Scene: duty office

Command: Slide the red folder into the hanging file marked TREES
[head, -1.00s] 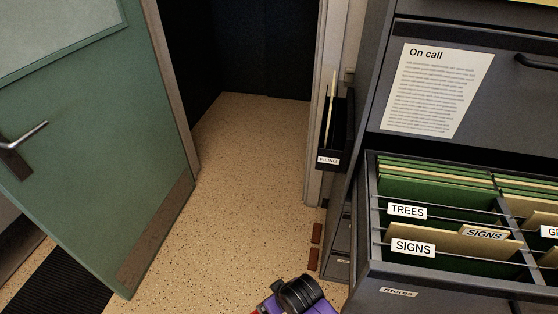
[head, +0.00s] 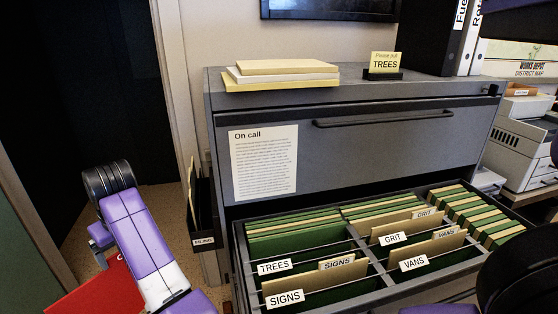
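The red folder (head: 90,295) shows at the bottom left, partly behind my purple and white arm and cut off by the frame's lower edge. A piece of white lettering shows on it. My gripper's fingers are not visible, so its hold on the folder cannot be seen. The TREES hanging file (head: 300,248) is in the left part of the open drawer, with a white TREES tab (head: 274,267) at its front. The folder is well to the left of the drawer and apart from it.
The grey cabinet's open drawer (head: 375,268) also holds files tabbed SIGNS (head: 285,299), GRIT (head: 393,238) and VANS (head: 414,263). A black FILING wall pocket (head: 203,222) stands left of it. Folders (head: 282,75) and a yellow TREES card (head: 385,61) rest on top.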

